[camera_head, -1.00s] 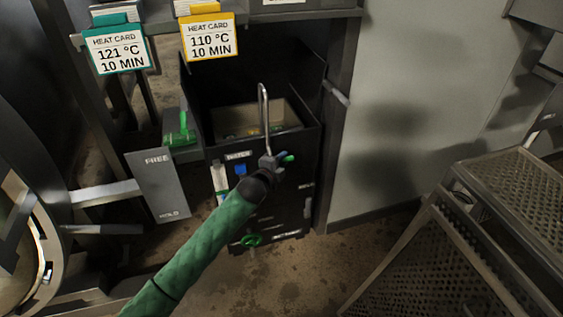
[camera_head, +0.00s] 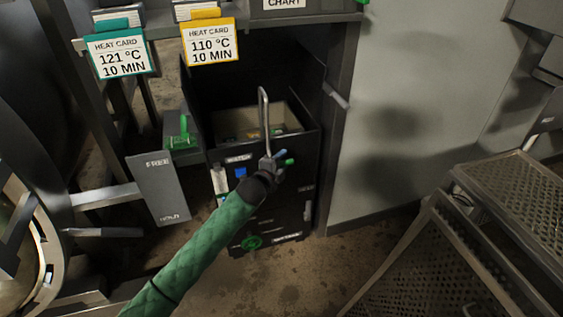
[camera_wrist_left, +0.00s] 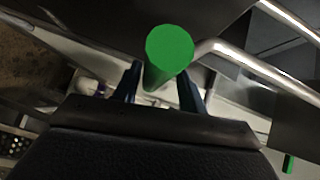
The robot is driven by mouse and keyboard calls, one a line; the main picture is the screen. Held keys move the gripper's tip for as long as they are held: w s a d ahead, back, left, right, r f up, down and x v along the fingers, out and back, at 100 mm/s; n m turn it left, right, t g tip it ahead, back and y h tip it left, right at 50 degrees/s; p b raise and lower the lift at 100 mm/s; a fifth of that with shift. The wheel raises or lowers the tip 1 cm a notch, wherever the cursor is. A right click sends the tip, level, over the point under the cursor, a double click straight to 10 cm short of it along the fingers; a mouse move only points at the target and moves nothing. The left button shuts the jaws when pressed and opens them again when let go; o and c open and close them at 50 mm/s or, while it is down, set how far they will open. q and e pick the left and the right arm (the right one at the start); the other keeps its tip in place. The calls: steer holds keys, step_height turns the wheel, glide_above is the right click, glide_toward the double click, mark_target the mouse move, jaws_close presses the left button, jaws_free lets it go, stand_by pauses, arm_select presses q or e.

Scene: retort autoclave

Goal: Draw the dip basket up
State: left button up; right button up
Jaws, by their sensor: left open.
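The dark dip tank (camera_head: 297,205) stands on the floor in the middle of the head view. Inside its open top is a pale-walled space (camera_head: 290,118) with small yellow and green items low down; the basket's outline is hard to make out. A bent grey metal rod (camera_head: 263,105) rises at the tank's front, with a green grip (camera_head: 289,162) near its lower end. My left gripper (camera_head: 279,159) is at this grip. In the left wrist view the green grip's round end (camera_wrist_left: 170,47) lies between the open fingers (camera_wrist_left: 158,88); contact is unclear. My right gripper is out of view.
A grey FREE/HOLD plate (camera_head: 158,188) and a green lever (camera_head: 181,134) stand left of the tank. Two heat cards, teal (camera_head: 121,52) and yellow (camera_head: 210,42), hang above. Perforated metal trays (camera_head: 520,190) are at right. The floor before the tank is clear.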

arm_select(q)
steer(key=v, duration=0.7)
steer(key=shift+s+a, duration=0.2)
steer(key=shift+s, duration=0.1)
